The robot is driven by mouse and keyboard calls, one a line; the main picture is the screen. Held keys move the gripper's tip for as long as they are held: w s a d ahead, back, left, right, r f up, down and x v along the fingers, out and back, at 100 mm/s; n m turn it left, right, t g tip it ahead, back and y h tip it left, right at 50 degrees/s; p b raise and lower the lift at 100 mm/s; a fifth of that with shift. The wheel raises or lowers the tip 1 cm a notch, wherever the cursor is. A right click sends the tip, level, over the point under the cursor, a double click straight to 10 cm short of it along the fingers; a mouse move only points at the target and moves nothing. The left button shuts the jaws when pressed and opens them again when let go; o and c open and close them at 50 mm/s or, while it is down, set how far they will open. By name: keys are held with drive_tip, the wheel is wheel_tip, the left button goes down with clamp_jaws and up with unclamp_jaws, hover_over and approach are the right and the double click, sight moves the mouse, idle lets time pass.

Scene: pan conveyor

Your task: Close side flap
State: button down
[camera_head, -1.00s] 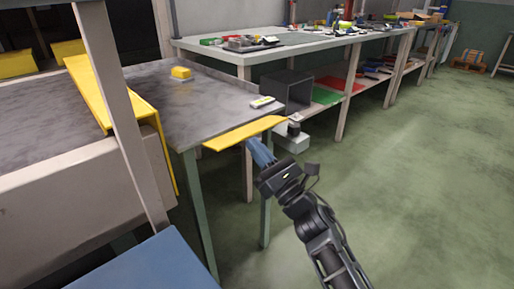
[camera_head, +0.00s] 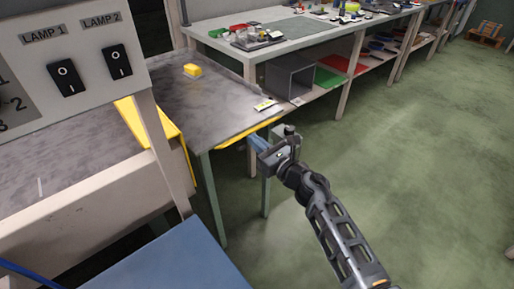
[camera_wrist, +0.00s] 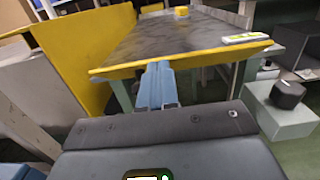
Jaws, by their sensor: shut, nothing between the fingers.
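The yellow side flap (camera_head: 248,133) is a long narrow strip along the near end edge of the grey metal table. It also spans the wrist view (camera_wrist: 205,57), in front of the table top. My gripper (camera_head: 256,142) is shut and empty, with its blue fingers at the outer side of the flap, near its middle. In the wrist view the fingertips (camera_wrist: 158,66) reach the flap's lower edge and seem to touch it; exact contact is hard to tell. The flap looks narrow and close to the table edge in the head view.
The grey table (camera_head: 215,105) carries a yellow block (camera_head: 192,70) and a small white-and-yellow item (camera_head: 265,105). A yellow guard (camera_head: 150,125) stands left. A lamp switch panel (camera_head: 75,60) is nearer. A long workbench (camera_head: 300,50) stands behind. Green floor is free at right.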

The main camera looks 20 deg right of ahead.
sight(253, 131)
drive_tip(key=r+g+p, duration=0.1)
drive_tip(key=p, duration=0.2)
drive_tip(key=w+r+p, duration=0.1)
drive_tip(key=p, duration=0.2)
drive_tip(key=r+g+p, duration=0.1)
drive_tip(key=p, duration=0.2)
drive_tip(key=shift+w+a+g+h, duration=0.2)
drive_tip(key=shift+w+g+h, duration=0.05)
drive_tip(key=shift+g+h, duration=0.05)
drive_tip(key=shift+w+a+r+p, duration=0.2)
drive_tip(key=shift+w+r, duration=0.25)
drive_tip(key=shift+w, duration=0.2)
drive_tip(key=shift+w+a+r+p, duration=0.15)
drive_tip(key=shift+w+r+p, duration=0.1)
drive_tip(key=shift+w+r, duration=0.35)
drive_tip(key=shift+w+a+r+p, duration=0.2)
drive_tip(key=shift+w+r, duration=0.1)
drive_tip(key=shift+w, duration=0.45)
